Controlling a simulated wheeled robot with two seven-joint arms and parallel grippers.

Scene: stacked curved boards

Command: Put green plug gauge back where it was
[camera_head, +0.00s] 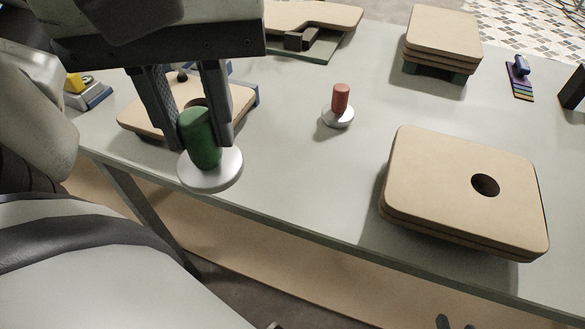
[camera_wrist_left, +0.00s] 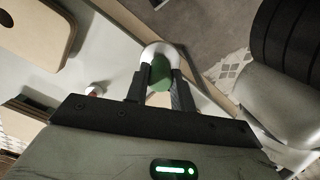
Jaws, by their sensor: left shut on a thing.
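The green plug gauge (camera_head: 201,137) has a green handle on a round pale metal disc. My left gripper (camera_head: 203,120) is shut on the green handle and holds it roughly upright near the table's front left edge. The disc seems raised off the table, but its height is hard to judge. In the left wrist view the green handle (camera_wrist_left: 160,72) sits between the fingers (camera_wrist_left: 158,90), with the pale disc beyond. At the bottom of the head view, two small dark tips (camera_head: 455,323) may be my right gripper, mostly cut off.
A red plug gauge (camera_head: 340,100) stands on the grey table (camera_head: 290,180). A stacked board with a hole (camera_head: 440,190) lies at front right. Another board (camera_head: 150,115) lies behind my left gripper. More boards (camera_head: 443,35) and a coloured strip (camera_head: 520,80) are farther back.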

